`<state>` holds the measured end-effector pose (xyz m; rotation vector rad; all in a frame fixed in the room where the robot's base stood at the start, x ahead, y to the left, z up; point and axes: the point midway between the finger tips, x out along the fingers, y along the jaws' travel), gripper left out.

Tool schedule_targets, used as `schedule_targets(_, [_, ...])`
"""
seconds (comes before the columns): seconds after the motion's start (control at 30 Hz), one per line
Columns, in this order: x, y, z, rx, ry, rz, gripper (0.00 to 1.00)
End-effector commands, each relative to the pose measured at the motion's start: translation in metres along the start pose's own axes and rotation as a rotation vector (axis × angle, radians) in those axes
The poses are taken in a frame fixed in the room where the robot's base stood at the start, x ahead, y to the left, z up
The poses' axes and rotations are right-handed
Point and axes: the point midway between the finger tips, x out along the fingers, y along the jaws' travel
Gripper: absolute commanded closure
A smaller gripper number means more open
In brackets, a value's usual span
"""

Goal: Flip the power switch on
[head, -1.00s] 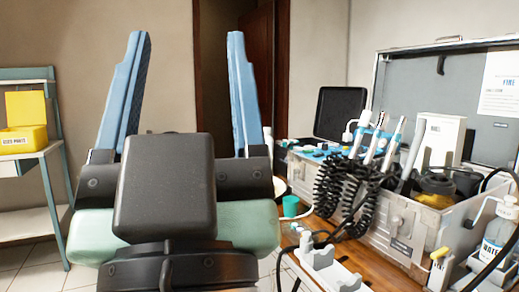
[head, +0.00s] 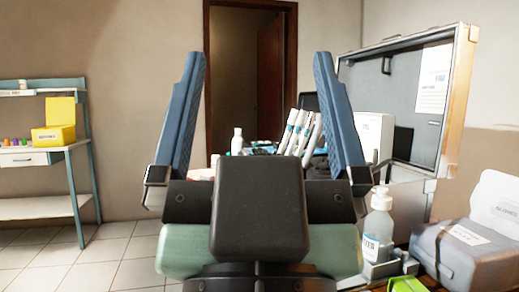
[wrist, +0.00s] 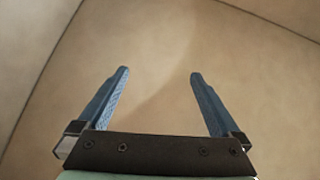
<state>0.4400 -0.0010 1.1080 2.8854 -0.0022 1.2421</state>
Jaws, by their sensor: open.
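My gripper (head: 258,58) has two blue fingers raised and wide apart with nothing between them. It also shows open and empty in the wrist view (wrist: 159,74), against bare beige wall. The open dental unit case, with its grey lid (head: 404,95) raised, stands beyond my gripper to the right. Several white handpieces (head: 299,131) show between the fingers, behind the gripper. My gripper and arm hide much of the case's front and the table beside it. I cannot make out a power switch in either current view.
A clear bottle (head: 378,232) stands right of my gripper. A grey box (head: 470,262) and a green object (head: 406,285) are at the lower right. A shelf with a yellow box (head: 54,135) is at left. The tiled floor between is clear.

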Motion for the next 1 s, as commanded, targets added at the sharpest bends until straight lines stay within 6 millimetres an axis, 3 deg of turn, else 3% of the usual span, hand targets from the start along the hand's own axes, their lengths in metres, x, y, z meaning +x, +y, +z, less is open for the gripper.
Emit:
schedule_targets(0.17, [0.000,0.000,0.000,0.001,-0.001,-0.001,0.02])
schedule_targets(0.47, [0.019,0.000,-0.018,0.000,-0.001,0.000,0.56])
schedule_targets(0.7, [0.069,0.000,-0.066,0.000,0.000,0.000,0.99])
schedule_targets(1.0, [0.143,0.000,-0.136,0.000,0.000,-0.001,1.00])
